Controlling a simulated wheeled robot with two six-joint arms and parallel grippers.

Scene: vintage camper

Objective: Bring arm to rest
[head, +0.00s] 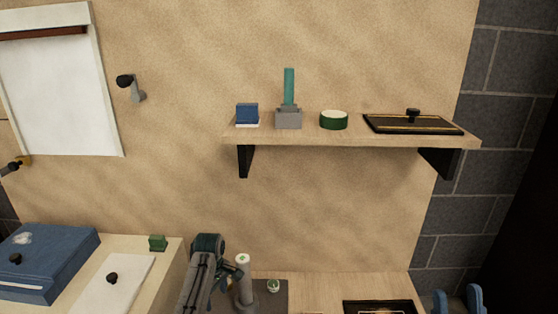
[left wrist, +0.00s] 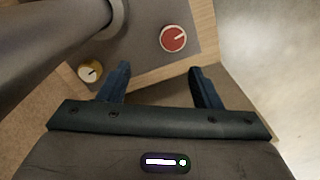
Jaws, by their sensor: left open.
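My left arm (head: 200,280) comes up at the bottom of the head view, left of the grey post. Its fingers cannot be made out there. In the left wrist view my left gripper (left wrist: 160,82) is open, with two blue fingers wide apart and nothing between them. The fingers are above the edge of a grey panel (left wrist: 145,45). My right gripper (head: 458,298) shows at the bottom right of the head view as two blue fingertips. They stand apart, with nothing seen between them. The rest of the right arm is out of view.
A grey post (head: 243,290) stands beside my left arm. A red knob (left wrist: 173,38) and a yellow knob (left wrist: 89,71) are close to the left fingers. A wall shelf (head: 330,137) holds several items. A blue box (head: 50,260) lies on the left counter.

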